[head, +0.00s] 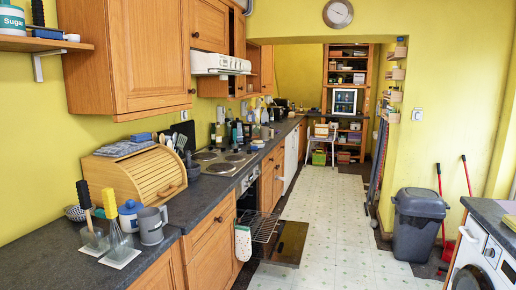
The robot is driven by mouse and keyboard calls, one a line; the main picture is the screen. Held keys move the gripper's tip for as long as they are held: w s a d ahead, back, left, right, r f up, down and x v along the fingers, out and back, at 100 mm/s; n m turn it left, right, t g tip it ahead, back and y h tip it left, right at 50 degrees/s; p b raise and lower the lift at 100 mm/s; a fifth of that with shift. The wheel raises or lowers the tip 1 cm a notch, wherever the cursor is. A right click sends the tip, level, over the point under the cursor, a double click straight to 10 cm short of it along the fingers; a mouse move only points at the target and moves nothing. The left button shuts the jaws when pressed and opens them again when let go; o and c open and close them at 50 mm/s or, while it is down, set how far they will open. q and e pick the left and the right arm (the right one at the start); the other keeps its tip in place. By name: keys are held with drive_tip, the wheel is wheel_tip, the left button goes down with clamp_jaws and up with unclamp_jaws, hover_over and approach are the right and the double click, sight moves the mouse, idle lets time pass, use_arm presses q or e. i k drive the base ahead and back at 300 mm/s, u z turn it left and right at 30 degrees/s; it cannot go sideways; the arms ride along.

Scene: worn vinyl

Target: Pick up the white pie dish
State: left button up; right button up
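I cannot make out a white pie dish for certain. A small pale bowl-like dish (74,212) stands on the left worktop against the yellow wall, partly hidden behind a black-handled utensil (86,205). It is too small in view to tell whether it is the pie dish. Neither of my grippers is in view.
The left worktop (40,255) holds a grey mug (152,226), a white and blue jar (130,217) and a wooden bread bin (140,174). The oven door (290,243) hangs open over the floor. A grey bin (418,225) stands right. The middle floor (335,225) is clear.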

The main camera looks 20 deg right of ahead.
sight(253, 147)
drive_tip(key=u, duration=1.6)
drive_tip(key=i, duration=0.1)
drive_tip(key=z, duration=2.85)
drive_tip(key=i, duration=6.8)
